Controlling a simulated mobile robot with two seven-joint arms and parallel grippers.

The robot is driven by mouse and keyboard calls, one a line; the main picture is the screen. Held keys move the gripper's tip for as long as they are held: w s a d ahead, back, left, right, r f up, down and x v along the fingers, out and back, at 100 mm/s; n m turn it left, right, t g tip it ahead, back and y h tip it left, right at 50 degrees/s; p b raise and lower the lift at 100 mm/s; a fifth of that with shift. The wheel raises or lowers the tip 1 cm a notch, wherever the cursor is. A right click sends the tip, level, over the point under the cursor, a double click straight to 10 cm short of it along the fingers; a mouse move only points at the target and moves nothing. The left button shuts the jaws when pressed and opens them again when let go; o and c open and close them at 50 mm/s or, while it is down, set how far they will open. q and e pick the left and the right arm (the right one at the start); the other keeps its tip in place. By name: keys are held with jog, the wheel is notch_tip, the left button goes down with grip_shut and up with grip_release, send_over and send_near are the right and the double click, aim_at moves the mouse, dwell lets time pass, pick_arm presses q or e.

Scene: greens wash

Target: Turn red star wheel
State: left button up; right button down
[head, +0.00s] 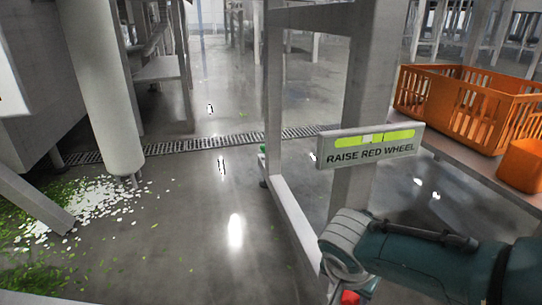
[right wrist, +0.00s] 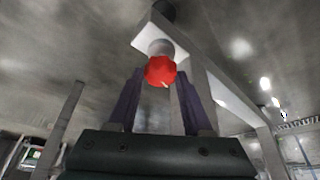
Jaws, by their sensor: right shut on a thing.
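The red star wheel (right wrist: 160,71) shows in the right wrist view, on a round grey hub at the end of a pale metal beam. My right gripper (right wrist: 157,78) has its dark fingers on either side of the wheel and is shut on it. In the head view only a bit of red (head: 350,298) shows at the bottom edge, below my right wrist. A sign reading "RAISE RED WHEEL" (head: 370,148) is on the post above, with a green strip and a pale mark in it. My left gripper is not in view.
A grey post (head: 372,80) and low frame rail (head: 297,215) stand beside my right arm. An orange crate (head: 470,105) and orange tub (head: 522,165) sit on a bench at right. Leaf scraps (head: 75,215) litter the left floor; the middle floor is clear.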

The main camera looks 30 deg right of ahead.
jog(key=shift+w+m+g+h+b, duration=0.1)
jog(key=shift+m+g+h+b, duration=0.4)
jog(key=shift+m, duration=1.3)
jog(key=shift+y, duration=0.3)
jog(key=c, duration=0.5)
grip_release()
jog(key=shift+o, duration=0.9)
jog(key=shift+s, duration=0.25)
jog(key=shift+w, duration=0.15)
